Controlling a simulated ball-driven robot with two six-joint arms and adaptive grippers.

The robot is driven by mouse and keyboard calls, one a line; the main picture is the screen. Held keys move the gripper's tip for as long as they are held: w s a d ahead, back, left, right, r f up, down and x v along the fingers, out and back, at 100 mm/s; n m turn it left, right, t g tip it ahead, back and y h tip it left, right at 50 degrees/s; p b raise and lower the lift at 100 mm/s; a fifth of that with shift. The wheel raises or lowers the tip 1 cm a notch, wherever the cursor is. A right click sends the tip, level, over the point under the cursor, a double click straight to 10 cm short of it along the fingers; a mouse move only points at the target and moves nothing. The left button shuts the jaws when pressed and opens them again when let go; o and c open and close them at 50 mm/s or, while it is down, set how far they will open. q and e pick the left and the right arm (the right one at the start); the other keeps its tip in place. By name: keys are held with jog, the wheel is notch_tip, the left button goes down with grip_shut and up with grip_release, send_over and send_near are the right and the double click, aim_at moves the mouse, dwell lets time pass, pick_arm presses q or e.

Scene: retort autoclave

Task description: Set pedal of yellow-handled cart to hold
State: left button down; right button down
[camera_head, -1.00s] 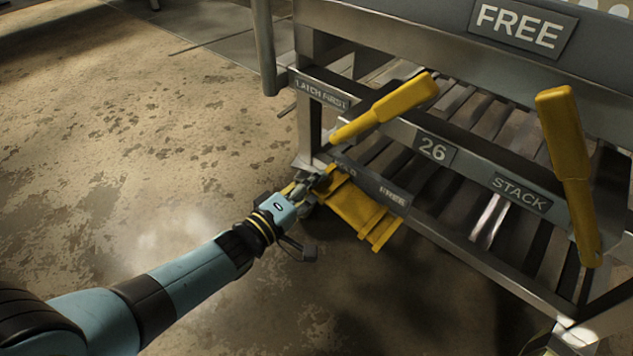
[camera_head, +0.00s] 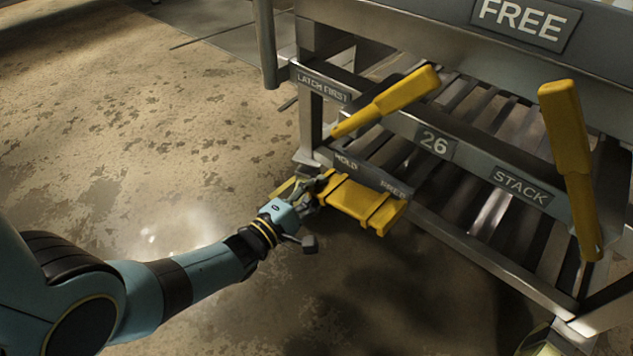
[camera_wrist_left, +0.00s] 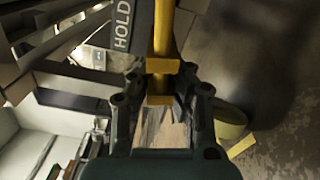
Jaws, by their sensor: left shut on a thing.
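The yellow pedal (camera_head: 365,203) sits low at the near left corner of the cart, under a plate (camera_head: 367,175) lettered HOLD at its left end and FREE at its right. My left gripper (camera_head: 312,187) is shut on the pedal's left end. In the left wrist view, the fingers (camera_wrist_left: 160,100) close around a yellow bar (camera_wrist_left: 163,40) beside the HOLD lettering. The cart has two yellow handles, one slanting (camera_head: 388,103) and one nearly upright (camera_head: 568,150). My right gripper is not in view.
The cart frame (camera_head: 433,145) carries labels LATCH FIRST, 26 and STACK, with a FREE sign (camera_head: 525,18) above. Its slatted shelf (camera_head: 480,115) lies behind the pedal. The stained floor (camera_head: 120,150) to the left is clear.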

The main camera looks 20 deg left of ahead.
pick_arm(q)
jog(key=c, duration=1.4)
grip_release()
jog(key=shift+o, duration=0.2)
jog(key=shift+s, duration=0.1)
jog(key=v, duration=1.2)
